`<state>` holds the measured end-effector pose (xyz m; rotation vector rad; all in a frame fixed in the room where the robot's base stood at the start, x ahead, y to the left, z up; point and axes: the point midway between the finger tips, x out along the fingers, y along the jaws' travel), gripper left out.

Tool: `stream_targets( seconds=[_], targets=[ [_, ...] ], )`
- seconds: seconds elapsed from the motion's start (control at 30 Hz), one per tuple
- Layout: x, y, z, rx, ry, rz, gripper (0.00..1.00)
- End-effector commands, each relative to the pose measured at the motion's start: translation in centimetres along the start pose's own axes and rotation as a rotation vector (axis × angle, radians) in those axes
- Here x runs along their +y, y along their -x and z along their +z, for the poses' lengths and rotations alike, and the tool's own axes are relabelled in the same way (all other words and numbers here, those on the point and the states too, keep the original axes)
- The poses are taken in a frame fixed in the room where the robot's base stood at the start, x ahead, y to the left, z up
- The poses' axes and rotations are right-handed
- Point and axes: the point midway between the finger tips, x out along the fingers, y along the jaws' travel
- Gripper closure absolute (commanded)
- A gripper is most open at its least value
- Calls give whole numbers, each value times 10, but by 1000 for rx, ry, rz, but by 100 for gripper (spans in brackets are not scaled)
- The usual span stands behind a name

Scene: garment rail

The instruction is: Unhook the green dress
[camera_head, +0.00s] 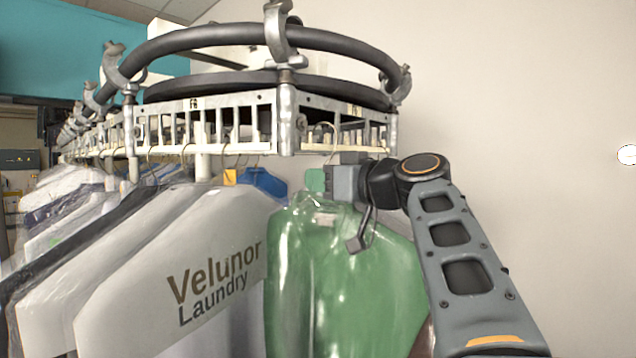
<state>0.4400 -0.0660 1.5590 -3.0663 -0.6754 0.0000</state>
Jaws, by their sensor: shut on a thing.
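The green dress (345,285) hangs under the right end of the rail (255,112), in a clear shiny cover. Its hanger hook (331,132) rises from the collar to the slotted rail bar and appears to be on it. My gripper (318,182) is at the top of the dress, just below the hook, and is shut on the dress's hanger or collar. The exact grip is partly hidden by the gripper body. My arm comes in from the lower right, in front of the dress's right shoulder.
White covered garments, one marked "Velunor Laundry" (215,270), hang close on the left of the dress. A blue garment (262,183) shows behind them. A round dark tube (200,38) runs above the rail. The space before the wall (520,120) at right looks clear.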

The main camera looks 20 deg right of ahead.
Motion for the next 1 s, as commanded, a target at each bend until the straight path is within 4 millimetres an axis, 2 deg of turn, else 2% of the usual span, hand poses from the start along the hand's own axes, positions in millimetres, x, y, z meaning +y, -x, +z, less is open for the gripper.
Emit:
stream_targets(
  seconds=[0.7,1.0],
  targets=[
    [0,45,0,2,4,2,100],
    [-1,56,-1,1,3,1,100]
  ],
)
